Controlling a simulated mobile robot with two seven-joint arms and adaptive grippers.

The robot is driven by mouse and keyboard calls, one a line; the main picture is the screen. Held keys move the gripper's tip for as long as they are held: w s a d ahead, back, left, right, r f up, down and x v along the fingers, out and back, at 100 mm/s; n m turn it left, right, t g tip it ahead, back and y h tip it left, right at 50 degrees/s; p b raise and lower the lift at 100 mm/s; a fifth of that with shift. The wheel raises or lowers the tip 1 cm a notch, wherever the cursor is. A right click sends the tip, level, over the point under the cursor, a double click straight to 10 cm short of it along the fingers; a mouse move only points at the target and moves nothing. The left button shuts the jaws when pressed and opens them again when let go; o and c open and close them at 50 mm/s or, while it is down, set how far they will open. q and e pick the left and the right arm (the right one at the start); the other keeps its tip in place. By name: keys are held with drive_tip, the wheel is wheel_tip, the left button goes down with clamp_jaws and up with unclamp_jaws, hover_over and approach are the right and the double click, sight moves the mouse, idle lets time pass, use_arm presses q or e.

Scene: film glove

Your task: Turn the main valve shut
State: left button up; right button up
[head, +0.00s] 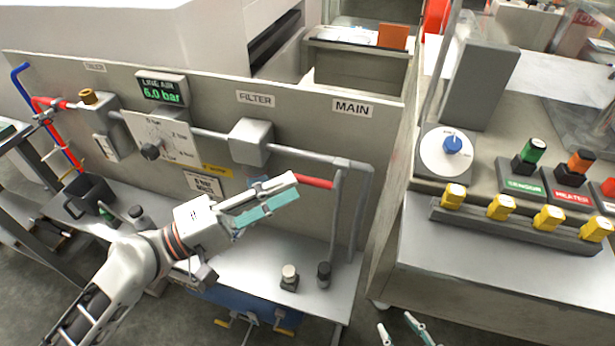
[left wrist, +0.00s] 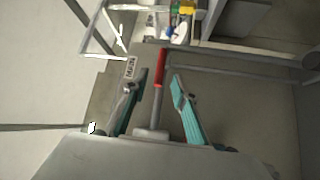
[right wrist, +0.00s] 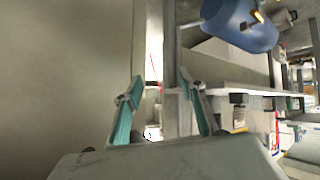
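The main valve's red lever (head: 313,181) shows below the MAIN label (head: 352,107), close to the grey pipe, and lies roughly level. My left gripper (head: 297,187) is open, its teal-padded fingers pointing right, with the tips at the lever's left end. In the left wrist view the red lever (left wrist: 160,68) and its grey stem lie between the two open fingers, apparently touching neither; I cannot tell the depth exactly. The display (head: 161,89) reads LINE AIR 6.0 bar. My right gripper (head: 400,332) is open and empty at the bottom edge, away from the valve.
Two small knobs, one pale (head: 289,272) and one black (head: 323,270), stand on the shelf below. A control console (head: 450,220) stands at the right.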

sight(307, 177)
use_arm(q)
drive_tip(key=x, duration=0.2)
drive_tip(key=p+x, duration=0.1)
drive_tip(key=x, duration=0.1)
drive_tip(key=shift+r, duration=0.2)
drive_tip(key=shift+w+d+f, duration=0.1)
drive_tip(key=shift+w+d, duration=0.2)
drive_tip(key=shift+d, duration=0.25)
clamp_jaws()
